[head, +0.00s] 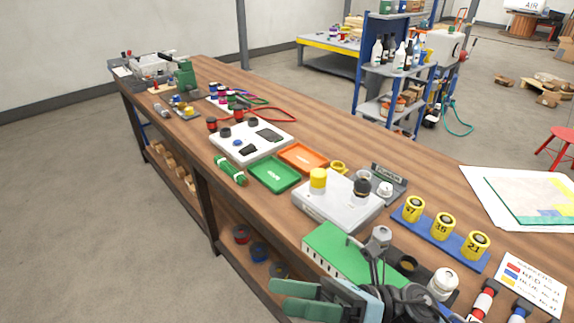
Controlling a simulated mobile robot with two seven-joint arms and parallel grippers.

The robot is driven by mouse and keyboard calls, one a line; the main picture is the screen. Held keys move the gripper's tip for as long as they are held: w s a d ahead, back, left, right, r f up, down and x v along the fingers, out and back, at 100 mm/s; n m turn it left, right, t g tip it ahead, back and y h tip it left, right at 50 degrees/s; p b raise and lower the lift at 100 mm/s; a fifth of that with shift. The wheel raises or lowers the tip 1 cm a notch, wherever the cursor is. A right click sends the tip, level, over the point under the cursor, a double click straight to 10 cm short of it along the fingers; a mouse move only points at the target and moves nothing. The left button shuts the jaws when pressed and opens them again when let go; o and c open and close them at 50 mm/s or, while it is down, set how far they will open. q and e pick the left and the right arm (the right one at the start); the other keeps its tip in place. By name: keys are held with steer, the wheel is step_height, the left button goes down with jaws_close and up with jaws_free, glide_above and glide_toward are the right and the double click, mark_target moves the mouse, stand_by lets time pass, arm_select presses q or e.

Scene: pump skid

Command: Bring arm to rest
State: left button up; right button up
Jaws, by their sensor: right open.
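My right gripper (288,298) is at the bottom of the head view. Its two green-tipped fingers point left and stand apart, with nothing between them. It appears in front of the near edge of the long wooden workbench (330,145), close to a green box (345,257). Whether it touches the bench or the box cannot be told. The wrist and forearm behind it cover part of the bench's near end. My left gripper is not in view.
A grey box with a yellow knob (318,180), a blue strip with yellow numbered pieces (443,227), green (274,174) and orange (303,158) trays and a white panel (237,155) crowd the bench. Floor (110,240) left of the bench is clear.

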steer(key=w+d+f+m+t+h+p, duration=0.1)
steer(key=d+f+m+t+h, duration=0.65)
steer(key=m, duration=0.85)
steer(key=w+d+f+m+t+h+p, duration=0.15)
steer(key=d+f+m+t+h, duration=0.35)
steer(key=f+m+t, duration=0.7)
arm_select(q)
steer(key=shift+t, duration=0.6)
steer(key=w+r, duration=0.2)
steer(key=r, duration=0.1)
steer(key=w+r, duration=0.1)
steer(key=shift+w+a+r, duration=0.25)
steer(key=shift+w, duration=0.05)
arm_select(e)
steer(key=s+d+f+m+g+h, duration=0.3)
steer(key=s+f+m+g, duration=0.2)
steer(key=s+f+m, duration=0.2)
steer(key=s+d+f+m+g+h, duration=0.3)
steer(key=s+f+m, duration=0.4)
steer(key=s, duration=0.4)
steer(key=shift+s+d+m+g+h, duration=0.3)
steer(key=shift+m+g+h, duration=0.4)
steer(key=shift+g, duration=0.45)
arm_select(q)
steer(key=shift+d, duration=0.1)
arm_select(e)
steer(key=shift+w, duration=0.1)
